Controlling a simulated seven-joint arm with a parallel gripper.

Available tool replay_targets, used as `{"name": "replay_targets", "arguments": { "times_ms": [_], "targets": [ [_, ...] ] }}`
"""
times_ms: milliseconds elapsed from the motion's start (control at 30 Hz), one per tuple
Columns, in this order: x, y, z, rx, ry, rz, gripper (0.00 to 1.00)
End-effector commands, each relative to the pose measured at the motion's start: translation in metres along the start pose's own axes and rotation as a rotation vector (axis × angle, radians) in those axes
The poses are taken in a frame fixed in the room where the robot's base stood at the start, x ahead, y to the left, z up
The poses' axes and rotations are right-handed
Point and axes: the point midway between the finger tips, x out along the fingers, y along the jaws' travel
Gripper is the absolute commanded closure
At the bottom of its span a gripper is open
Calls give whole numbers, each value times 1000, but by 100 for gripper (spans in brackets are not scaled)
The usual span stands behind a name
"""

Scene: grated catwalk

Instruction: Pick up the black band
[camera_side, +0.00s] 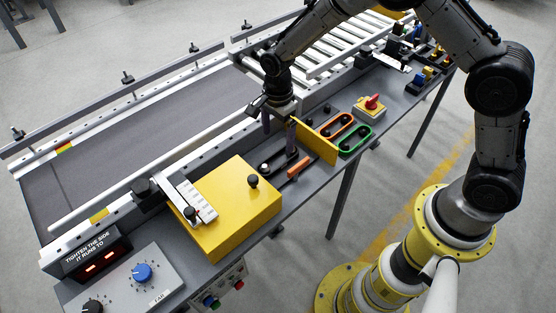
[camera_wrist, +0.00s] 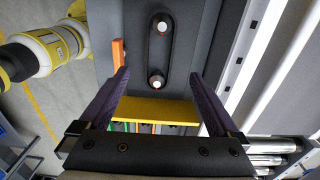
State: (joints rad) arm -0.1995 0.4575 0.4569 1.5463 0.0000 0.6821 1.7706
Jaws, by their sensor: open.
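The black band (camera_wrist: 150,50) is a thin dark loop around two pegs with pale tops, on a grey surface in the wrist view. One peg (camera_wrist: 157,82) is near the fingertips and the other (camera_wrist: 161,23) is farther up the picture. My gripper (camera_wrist: 158,74) is open and empty, with one finger on each side of the band's near end and a gap to both. In the side view my gripper (camera_side: 279,136) points down above the pegs.
A yellow upright plate (camera_side: 318,143) stands close beside my fingers. Beyond it lie an orange loop (camera_side: 335,123) and a green loop (camera_side: 355,149). A small orange piece (camera_side: 299,167) lies beside the band. A yellow box (camera_side: 232,205) and a conveyor (camera_side: 130,130) are nearby.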

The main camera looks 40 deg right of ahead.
Motion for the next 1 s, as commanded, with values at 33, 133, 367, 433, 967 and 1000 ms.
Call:
{"name": "replay_targets", "arguments": {
  "times_ms": [33,133,367,433,967,1000],
  "targets": [
    [10,1,0,0,1,4,3],
    [22,0,0,0,0,2,3],
    [37,0,0,0,0,1,3],
    [46,2,0,0,0,2,3],
    [82,1,1,0,0,-2,3],
    [82,1,1,0,0,-2,4]
  ]
}}
